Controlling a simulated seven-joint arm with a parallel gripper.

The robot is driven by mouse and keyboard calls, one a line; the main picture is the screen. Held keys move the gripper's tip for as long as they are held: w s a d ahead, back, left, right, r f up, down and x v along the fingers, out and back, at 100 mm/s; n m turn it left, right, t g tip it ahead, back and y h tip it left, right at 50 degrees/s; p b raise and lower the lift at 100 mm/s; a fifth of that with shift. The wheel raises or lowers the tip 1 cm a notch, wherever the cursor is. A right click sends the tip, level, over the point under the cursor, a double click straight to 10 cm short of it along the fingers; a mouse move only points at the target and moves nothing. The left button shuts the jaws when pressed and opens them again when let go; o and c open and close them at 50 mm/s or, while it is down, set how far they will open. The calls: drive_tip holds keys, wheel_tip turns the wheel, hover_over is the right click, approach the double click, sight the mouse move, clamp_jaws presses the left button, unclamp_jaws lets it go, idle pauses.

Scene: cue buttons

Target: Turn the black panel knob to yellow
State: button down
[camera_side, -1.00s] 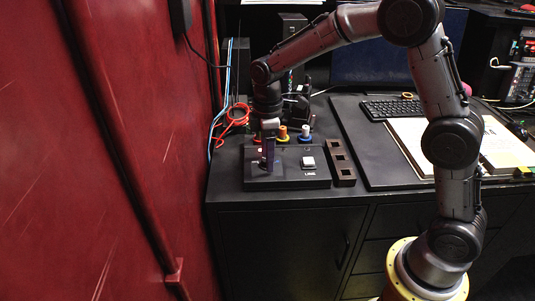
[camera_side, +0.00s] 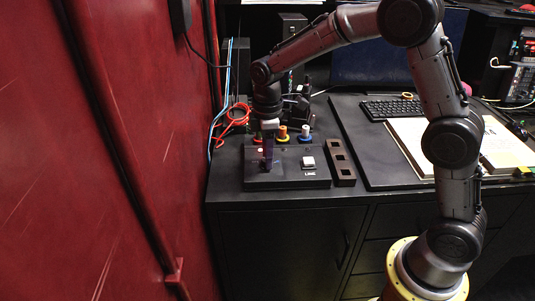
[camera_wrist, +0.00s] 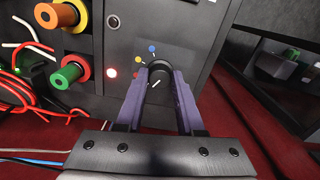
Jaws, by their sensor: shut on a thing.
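The black panel knob (camera_wrist: 158,70) stands on the dark panel (camera_wrist: 122,40) in the wrist view. My gripper (camera_wrist: 160,72) is shut on it, with one purple finger on each side. A yellow dot (camera_wrist: 138,60), a blue dot (camera_wrist: 152,48) and a partly covered red dot (camera_wrist: 137,75) lie around the knob. A short white mark (camera_wrist: 156,84) shows by the knob between the fingers; the exact pointing direction is hard to tell. In the side view, my gripper (camera_side: 268,158) points down at the left part of the panel (camera_side: 290,182), hiding the knob.
A white square button (camera_side: 308,162) sits on the panel's right part.

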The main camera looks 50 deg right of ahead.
drive_tip(key=m, duration=0.7)
drive_tip(key=shift+m, duration=0.3)
drive_tip(key=m, duration=0.4)
drive_tip(key=shift+a+r+m, duration=0.1)
drive_tip(key=shift+m, duration=1.8)
drive_tip(key=c, duration=0.5)
unclamp_jaws()
drive_tip(key=shift+c, duration=0.2)
